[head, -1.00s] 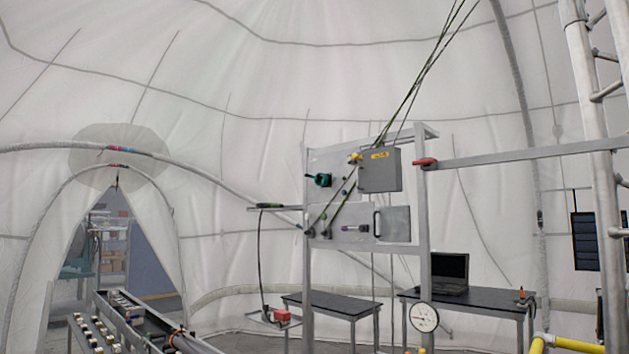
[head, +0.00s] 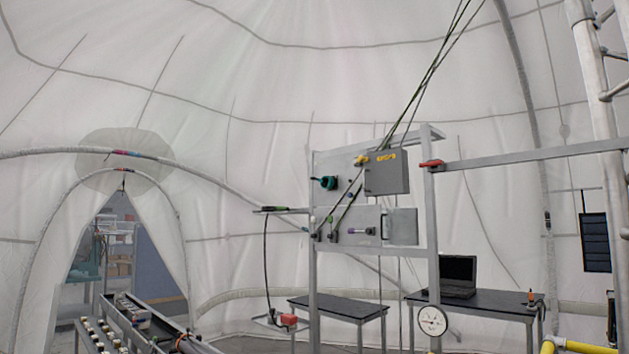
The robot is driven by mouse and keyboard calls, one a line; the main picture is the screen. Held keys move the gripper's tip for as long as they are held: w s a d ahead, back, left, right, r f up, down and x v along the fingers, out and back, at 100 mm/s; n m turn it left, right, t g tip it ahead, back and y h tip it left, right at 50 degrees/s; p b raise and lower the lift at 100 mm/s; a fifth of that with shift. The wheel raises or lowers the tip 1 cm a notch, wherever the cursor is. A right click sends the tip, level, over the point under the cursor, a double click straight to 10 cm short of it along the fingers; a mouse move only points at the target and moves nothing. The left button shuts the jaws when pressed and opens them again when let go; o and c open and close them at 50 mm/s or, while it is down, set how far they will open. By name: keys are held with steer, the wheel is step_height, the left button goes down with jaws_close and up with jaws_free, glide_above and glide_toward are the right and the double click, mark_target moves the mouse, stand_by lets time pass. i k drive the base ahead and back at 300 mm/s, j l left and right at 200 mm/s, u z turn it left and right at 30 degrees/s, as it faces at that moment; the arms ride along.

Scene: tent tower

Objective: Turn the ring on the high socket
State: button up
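A dark teal ring-shaped fitting (head: 327,183) sits high on the left of the upper panel of a grey metal frame (head: 316,270). It looks like the high socket with its ring, but it is small here and I cannot tell how the ring is turned. My gripper is not in view.
A grey box (head: 386,172) with a yellow label is right of the fitting, with dark cables rising from the panel. A red handle (head: 432,164) is on the frame's right post. Dark tables (head: 337,308) stand behind. A metal rack (head: 160,325) is low at left, a ladder (head: 598,100) at right.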

mark_target(330, 183)
steer(key=i+j, duration=0.65)
steer(key=i, duration=0.15)
steer(key=i+j, duration=0.7)
steer(key=i+l+z, duration=0.05)
steer(key=i, duration=0.05)
